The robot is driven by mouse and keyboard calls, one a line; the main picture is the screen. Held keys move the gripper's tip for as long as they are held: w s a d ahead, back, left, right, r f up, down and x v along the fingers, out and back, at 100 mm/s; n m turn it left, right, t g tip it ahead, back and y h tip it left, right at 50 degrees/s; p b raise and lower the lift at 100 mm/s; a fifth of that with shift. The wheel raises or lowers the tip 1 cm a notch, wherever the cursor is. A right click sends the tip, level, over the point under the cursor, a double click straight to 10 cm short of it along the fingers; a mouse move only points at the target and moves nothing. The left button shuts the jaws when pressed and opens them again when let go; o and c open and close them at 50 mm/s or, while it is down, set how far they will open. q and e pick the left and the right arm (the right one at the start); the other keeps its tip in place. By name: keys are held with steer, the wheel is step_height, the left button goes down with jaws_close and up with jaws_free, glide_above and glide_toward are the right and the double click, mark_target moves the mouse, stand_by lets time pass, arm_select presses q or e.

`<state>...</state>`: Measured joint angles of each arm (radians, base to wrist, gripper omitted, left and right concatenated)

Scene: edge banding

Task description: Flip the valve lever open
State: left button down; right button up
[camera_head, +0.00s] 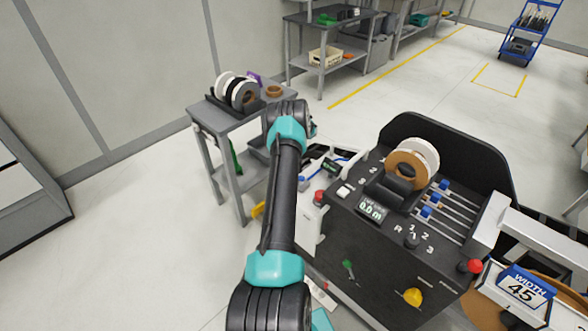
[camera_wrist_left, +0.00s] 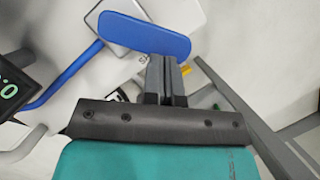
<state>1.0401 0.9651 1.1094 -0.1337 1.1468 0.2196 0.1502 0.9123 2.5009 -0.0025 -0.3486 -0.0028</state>
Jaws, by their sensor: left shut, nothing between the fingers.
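A lever with a flat blue paddle (camera_wrist_left: 145,35) and a bent blue bar fills the upper left of the left wrist view; I take it for the valve lever. In the head view a thin blue strip (camera_head: 343,158) shows beside a small display, just right of my left arm. My left gripper (camera_wrist_left: 167,62) is shut and empty. Its fingertips are close to the near right side of the paddle; I cannot tell whether they touch it. In the head view the fingers are hidden by my wrist. My right gripper is not in view.
The black edge-banding machine (camera_head: 372,245) stands right of my left arm, with a red button (camera_head: 319,197), a yellow knob (camera_head: 413,297) and a tape roll (camera_head: 407,168). A grey cart (camera_head: 228,122) carrying rolls stands behind. Floor at left is clear.

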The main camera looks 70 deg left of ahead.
arm_select(q)
steer(key=shift+s+d+f+n+t, duration=0.1)
steer(key=shift+s+d+n+t, duration=0.3)
steer(key=shift+n, duration=0.65)
steer(key=shift+s+d+n+t, duration=0.3)
steer(key=shift+s+d+n, duration=0.1)
steer(key=shift+n, duration=0.65)
steer(key=shift+s+d+n+t, duration=0.25)
steer(key=shift+d+n+t, duration=0.2)
steer(key=shift+n, duration=0.6)
steer(key=shift+s+d+n+t, duration=0.25)
steer(key=shift+d+n+t, duration=0.15)
steer(key=shift+n, duration=0.65)
steer(key=shift+d+n, duration=0.25)
steer(key=shift+n, duration=0.25)
steer(key=shift+a, duration=0.1)
steer(key=shift+s+a, duration=0.15)
steer(key=shift+a, duration=0.35)
steer(key=a+f+v, duration=0.1)
steer(key=a+v, duration=0.1)
steer(key=v, duration=0.9)
steer(key=shift+a, duration=0.25)
steer(key=shift+s, duration=0.1)
